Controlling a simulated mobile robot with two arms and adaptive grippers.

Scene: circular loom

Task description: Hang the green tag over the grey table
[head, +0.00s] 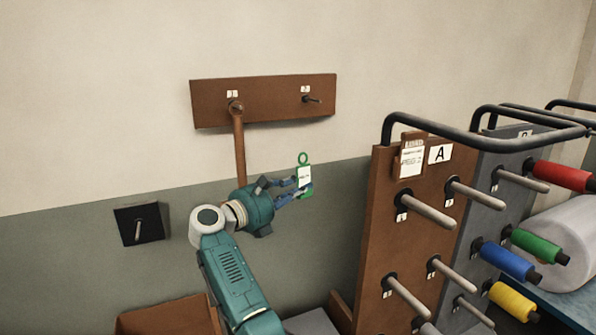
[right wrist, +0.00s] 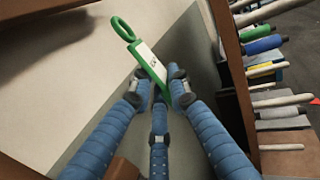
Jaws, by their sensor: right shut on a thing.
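The green tag (head: 304,176) has a ring at its top and a white label. It stands upright in my right gripper (head: 300,192), in front of the wall. The right wrist view also shows the tag (right wrist: 150,62), with the fingers closed on its lower end and the ring free. A grey surface (head: 312,322), perhaps the grey table, shows only in part at the bottom edge of the head view. On the wall above, a brown board (head: 268,98) carries two pegs. The right peg (head: 313,99), labelled 2, is bare. My left gripper is not in view.
A long wooden handle (head: 239,145) hangs from the board's left peg. A dark switch box (head: 138,223) is on the wall at left. A brown rack panel (head: 385,230) with pegs, a card and an A sign stands at right, near coloured spools (head: 508,260).

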